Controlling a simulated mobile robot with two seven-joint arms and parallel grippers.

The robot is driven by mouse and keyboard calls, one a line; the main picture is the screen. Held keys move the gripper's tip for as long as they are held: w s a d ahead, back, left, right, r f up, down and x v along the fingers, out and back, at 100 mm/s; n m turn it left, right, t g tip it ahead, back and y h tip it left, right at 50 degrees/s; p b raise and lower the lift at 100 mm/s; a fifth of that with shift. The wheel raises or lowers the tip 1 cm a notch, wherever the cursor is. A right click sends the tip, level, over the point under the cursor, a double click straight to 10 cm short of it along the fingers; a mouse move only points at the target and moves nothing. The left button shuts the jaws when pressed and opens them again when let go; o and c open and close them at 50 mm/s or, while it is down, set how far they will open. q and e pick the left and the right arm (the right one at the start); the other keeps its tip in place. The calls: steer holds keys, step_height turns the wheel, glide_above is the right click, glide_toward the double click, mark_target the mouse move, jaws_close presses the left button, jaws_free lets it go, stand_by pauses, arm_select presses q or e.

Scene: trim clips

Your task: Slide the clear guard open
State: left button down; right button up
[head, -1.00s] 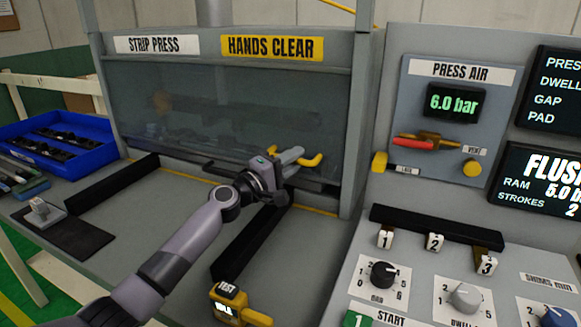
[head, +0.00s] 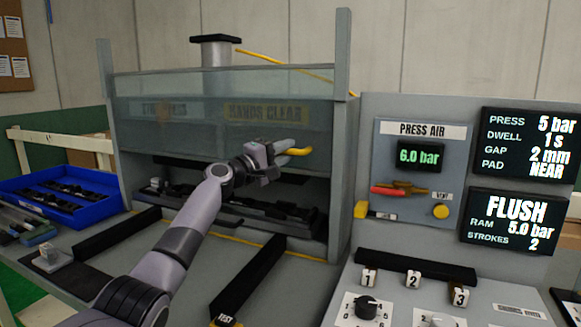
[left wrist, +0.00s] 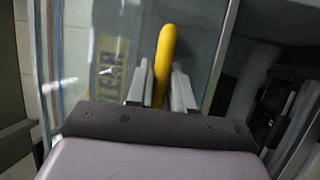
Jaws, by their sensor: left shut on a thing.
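The clear guard (head: 190,108) of the strip press is raised in the head view. It covers the upper part of the press front, and the STRIP PRESS and HANDS CLEAR signs show dimly through it. The lower part of the opening is uncovered. My left gripper (head: 282,151) is at the guard's lower right, shut on the yellow handle (head: 299,151). In the left wrist view the yellow handle (left wrist: 164,58) stands between the two fingers (left wrist: 160,88), with the clear pane beside it. My right gripper is in neither view.
Dark tooling (head: 262,211) lies inside the press opening. Black rails (head: 248,278) run along the bench in front. A blue tray (head: 62,191) of dark parts stands at the left. The press air panel (head: 420,170), reading 6.0 bar, and the FLUSH screen (head: 513,222) are at the right.

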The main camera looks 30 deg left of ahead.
arm_select(q)
steer(key=shift+r+p, duration=0.45)
steer(key=shift+r, duration=0.85)
steer(key=c, duration=1.1)
jaws_free()
steer(key=shift+f, duration=0.1)
steer(key=v, duration=0.7)
steer(key=shift+b, duration=0.45)
steer(key=shift+s+a, duration=0.1)
